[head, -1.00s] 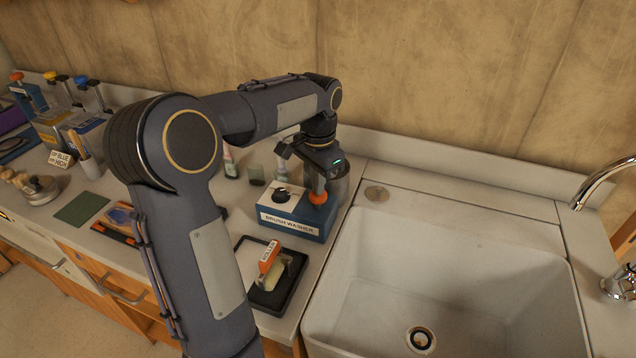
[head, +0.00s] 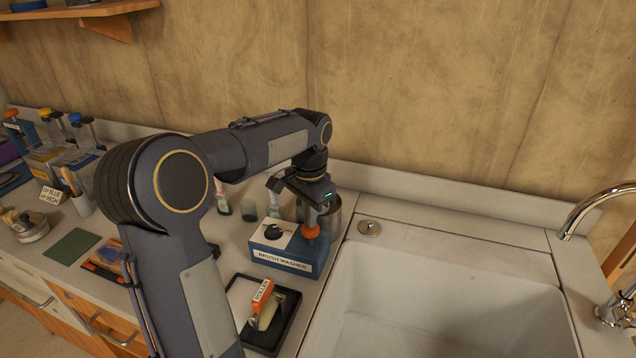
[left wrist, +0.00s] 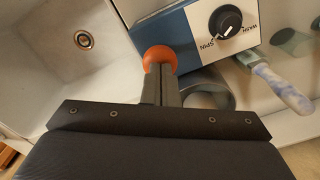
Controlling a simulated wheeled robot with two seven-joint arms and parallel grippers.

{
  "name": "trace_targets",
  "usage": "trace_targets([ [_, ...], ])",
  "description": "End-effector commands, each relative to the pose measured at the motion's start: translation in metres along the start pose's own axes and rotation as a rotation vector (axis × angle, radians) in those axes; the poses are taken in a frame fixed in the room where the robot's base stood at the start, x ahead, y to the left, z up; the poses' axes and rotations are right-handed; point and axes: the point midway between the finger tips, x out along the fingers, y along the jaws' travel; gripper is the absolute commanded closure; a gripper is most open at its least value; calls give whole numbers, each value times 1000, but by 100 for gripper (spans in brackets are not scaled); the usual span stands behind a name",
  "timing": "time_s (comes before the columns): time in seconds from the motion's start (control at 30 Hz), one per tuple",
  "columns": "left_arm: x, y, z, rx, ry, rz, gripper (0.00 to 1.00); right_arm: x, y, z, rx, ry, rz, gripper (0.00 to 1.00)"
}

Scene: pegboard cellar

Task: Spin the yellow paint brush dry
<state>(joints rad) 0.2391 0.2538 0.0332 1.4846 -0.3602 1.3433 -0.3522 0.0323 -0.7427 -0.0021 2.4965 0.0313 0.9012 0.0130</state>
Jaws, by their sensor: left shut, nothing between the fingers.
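The brush washer (head: 284,263) is a blue and white box beside the sink, with a black dial (head: 273,232) and an orange ball-shaped knob (head: 311,232). My left gripper (head: 311,222) points down at the knob, shut and empty. In the left wrist view its fingertips (left wrist: 160,72) meet or nearly meet the orange ball (left wrist: 160,55); I cannot tell if they touch. The dial (left wrist: 226,20) has a white mark and WASH and SPIN lettering. A metal cylinder (head: 333,212) is partly hidden behind the gripper. I cannot make out a yellow paint brush. My right gripper is out of view.
A roller (head: 266,308) lies in a black tray (head: 285,328) in front of the washer. The white sink (head: 450,295) is to the right, with a tap (head: 590,210). Jars and bottles stand at the back left. A pale-handled brush (left wrist: 285,90) shows in the left wrist view.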

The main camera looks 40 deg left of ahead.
Motion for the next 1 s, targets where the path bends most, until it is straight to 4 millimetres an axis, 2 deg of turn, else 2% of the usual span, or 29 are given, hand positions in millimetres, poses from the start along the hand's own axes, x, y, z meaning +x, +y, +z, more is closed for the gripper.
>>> trace_targets([
  [0.27,2,0,0,0,0,0,100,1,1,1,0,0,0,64],
  [0.87,38,0,0,0,-2,1,100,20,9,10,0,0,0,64],
  [1.0,32,0,0,0,-1,1,100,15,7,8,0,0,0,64],
])
